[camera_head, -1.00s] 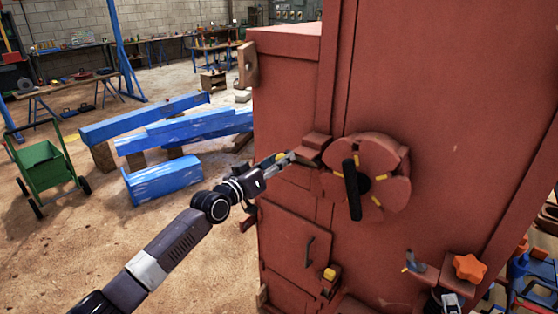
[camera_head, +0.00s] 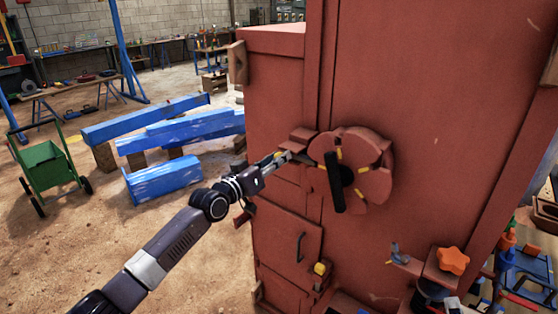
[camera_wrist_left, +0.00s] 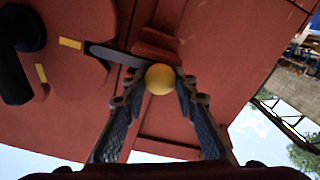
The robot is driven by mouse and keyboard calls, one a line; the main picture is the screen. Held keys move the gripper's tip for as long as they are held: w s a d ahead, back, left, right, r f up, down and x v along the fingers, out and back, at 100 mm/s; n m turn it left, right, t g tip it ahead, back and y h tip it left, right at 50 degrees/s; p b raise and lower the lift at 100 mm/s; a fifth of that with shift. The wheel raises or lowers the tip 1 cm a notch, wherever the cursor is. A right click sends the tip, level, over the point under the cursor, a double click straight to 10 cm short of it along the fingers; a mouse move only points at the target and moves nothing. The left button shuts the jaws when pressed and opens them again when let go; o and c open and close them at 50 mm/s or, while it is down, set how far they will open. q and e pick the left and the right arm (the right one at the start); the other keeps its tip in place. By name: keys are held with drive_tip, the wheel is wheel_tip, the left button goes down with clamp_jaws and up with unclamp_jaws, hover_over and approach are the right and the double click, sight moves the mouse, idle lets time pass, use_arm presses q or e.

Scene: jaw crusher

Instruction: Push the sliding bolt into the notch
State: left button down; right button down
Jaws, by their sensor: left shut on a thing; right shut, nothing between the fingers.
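A red round wheel (camera_head: 362,168) with notches, yellow marks and a black handle (camera_head: 334,182) sits on the front of the red machine. The sliding bolt is a grey bar (camera_wrist_left: 115,55) with a yellow ball knob (camera_wrist_left: 160,78), beside a red block (camera_head: 302,138). Its end reaches the wheel's rim; I cannot tell how deep it sits in a notch. My left gripper (camera_head: 286,156) is at the bolt. In the left wrist view its fingers (camera_wrist_left: 160,92) are shut on the yellow knob. My right gripper is not in view.
Below the wheel are a small door with a handle (camera_head: 301,247), a yellow knob (camera_head: 320,268) and an orange star knob (camera_head: 453,261). Blue beams (camera_head: 180,135) and a green cart (camera_head: 45,165) stand left. Sandy floor between is open.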

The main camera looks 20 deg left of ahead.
use_arm(q)
drive_tip(key=shift+d+f+h, duration=0.2)
drive_tip(key=shift+h, duration=0.1)
drive_tip(key=c, duration=1.8)
unclamp_jaws()
drive_tip(key=shift+a, duration=0.25)
drive_tip(key=shift+o, duration=1.3)
drive_tip(key=shift+s+d+r, duration=0.1)
drive_tip(key=shift+d+r, duration=0.15)
drive_tip(key=shift+d, duration=0.35)
drive_tip(key=shift+a+f, duration=0.15)
drive_tip(key=shift+a, duration=0.4)
drive_tip(key=v, duration=1.1)
drive_tip(key=shift+s, duration=0.45)
use_arm(e)
drive_tip(key=shift+a+r, duration=0.1)
drive_tip(key=shift+a, duration=0.35)
use_arm(q)
drive_tip(key=shift+d, duration=0.1)
